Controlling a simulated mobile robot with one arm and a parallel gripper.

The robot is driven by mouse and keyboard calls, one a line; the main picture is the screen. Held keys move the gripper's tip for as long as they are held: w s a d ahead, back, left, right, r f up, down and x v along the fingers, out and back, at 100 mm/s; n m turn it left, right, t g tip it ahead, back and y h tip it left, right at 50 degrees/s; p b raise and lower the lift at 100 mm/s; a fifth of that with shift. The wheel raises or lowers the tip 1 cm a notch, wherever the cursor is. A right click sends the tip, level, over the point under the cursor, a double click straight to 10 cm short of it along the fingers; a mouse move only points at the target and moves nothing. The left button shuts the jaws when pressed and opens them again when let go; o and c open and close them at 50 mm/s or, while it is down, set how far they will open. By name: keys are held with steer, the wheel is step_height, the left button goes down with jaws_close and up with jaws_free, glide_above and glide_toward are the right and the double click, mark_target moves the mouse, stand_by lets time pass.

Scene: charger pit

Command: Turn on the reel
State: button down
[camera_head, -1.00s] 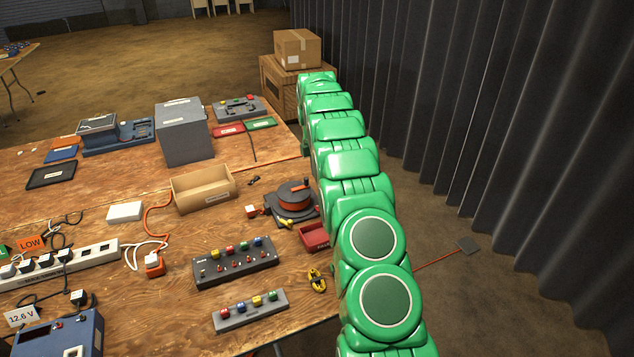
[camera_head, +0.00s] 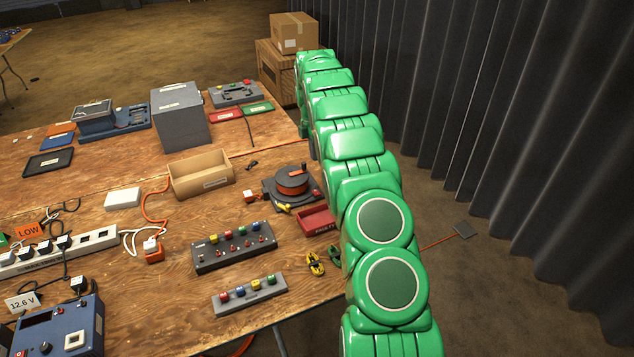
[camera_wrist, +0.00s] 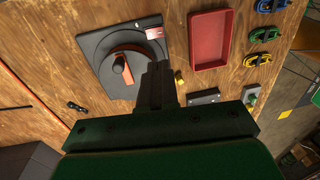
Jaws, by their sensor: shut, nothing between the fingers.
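The reel (camera_head: 292,187) is a dark grey unit with an orange drum, on the table just left of my green arm in the head view. In the wrist view, the reel (camera_wrist: 100,40) is a dark square base with a round top, an orange lever (camera_wrist: 123,70) and a small red-and-white part (camera_wrist: 153,33) at one corner. My gripper (camera_wrist: 157,68) is shut and empty, with its fingertips over the reel's lower right edge, right of the lever. Whether they touch the reel cannot be told. In the head view the gripper is not visible.
A red tray (camera_wrist: 211,38) lies right of the reel, with several coloured clips (camera_wrist: 264,34) beyond it near the table edge. The head view shows a cardboard bin (camera_head: 201,178), a button panel (camera_head: 233,247) and a grey box (camera_head: 180,115). A dark curtain (camera_head: 480,100) stands at right.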

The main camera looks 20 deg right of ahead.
mark_target(318, 194)
steer(key=shift+s, duration=0.25)
steer(key=f, duration=0.4)
steer(key=s+f, duration=0.1)
steer(key=f, duration=0.8)
steer(key=shift+s+f, duration=0.3)
steer(key=shift+f, duration=0.1)
steer(key=shift+s+f, duration=0.1)
steer(key=shift+f, duration=0.1)
steer(key=shift+w+r, duration=0.25)
steer(key=shift+w, duration=0.6)
